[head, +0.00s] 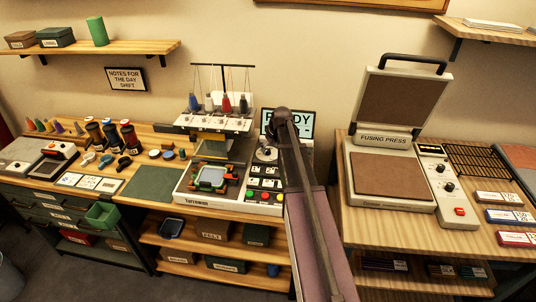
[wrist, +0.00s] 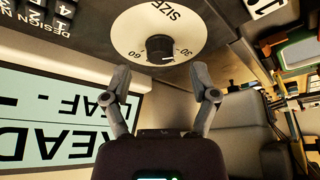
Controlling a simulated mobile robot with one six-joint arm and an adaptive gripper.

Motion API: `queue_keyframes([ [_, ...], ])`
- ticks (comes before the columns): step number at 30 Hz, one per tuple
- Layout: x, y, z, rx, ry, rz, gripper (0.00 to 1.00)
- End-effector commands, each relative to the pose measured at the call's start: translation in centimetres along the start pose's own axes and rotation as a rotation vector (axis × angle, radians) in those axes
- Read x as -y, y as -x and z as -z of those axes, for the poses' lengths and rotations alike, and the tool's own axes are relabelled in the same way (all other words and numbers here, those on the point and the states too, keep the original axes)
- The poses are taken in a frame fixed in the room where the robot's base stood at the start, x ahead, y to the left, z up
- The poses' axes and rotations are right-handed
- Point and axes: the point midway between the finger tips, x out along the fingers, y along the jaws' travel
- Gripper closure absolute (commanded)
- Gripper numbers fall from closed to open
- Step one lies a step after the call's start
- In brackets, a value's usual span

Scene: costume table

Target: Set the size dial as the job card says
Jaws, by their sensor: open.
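The size dial (wrist: 140,22) is a pale disc marked SIZE, upside down at the top of the wrist view. Its black knob (wrist: 160,47) sits between the figures 60 and 30. A small light mark shows at the knob's lower edge; its exact setting is unclear. My gripper (wrist: 160,72) is open and empty, its two fingers apart just below the knob in the picture. In the head view the dial (head: 266,154) is on the embroidery machine (head: 215,205), left of my arm. Several white cards (head: 90,181) lie on the left table, too small to read.
A screen (wrist: 50,120) beside the dial shows large upside-down letters, partly cut off, including LEAF. Thread cones (head: 225,103) stand above the machine. The fusing press (head: 390,140) stands open on the right table.

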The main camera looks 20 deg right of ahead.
Motion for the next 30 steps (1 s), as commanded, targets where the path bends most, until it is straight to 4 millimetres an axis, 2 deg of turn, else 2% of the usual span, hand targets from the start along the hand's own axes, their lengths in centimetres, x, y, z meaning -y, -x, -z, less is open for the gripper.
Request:
queue_keyframes([
  [1, 0.0, -0.8, -0.1, 0.000, 0.000, 0.000, 0.24],
  [9, 0.0, -2.2, 0.0, 0.000, 0.000, 0.000, 0.24],
  [23, 0.1, -2.5, 0.0, 0.000, 0.001, 0.000, 0.24],
  [26, 0.1, -2.4, 0.0, 0.000, 0.001, 0.000, 0.48],
  [30, 0.1, -2.5, 0.0, 0.000, 0.001, 0.000, 0.90],
])
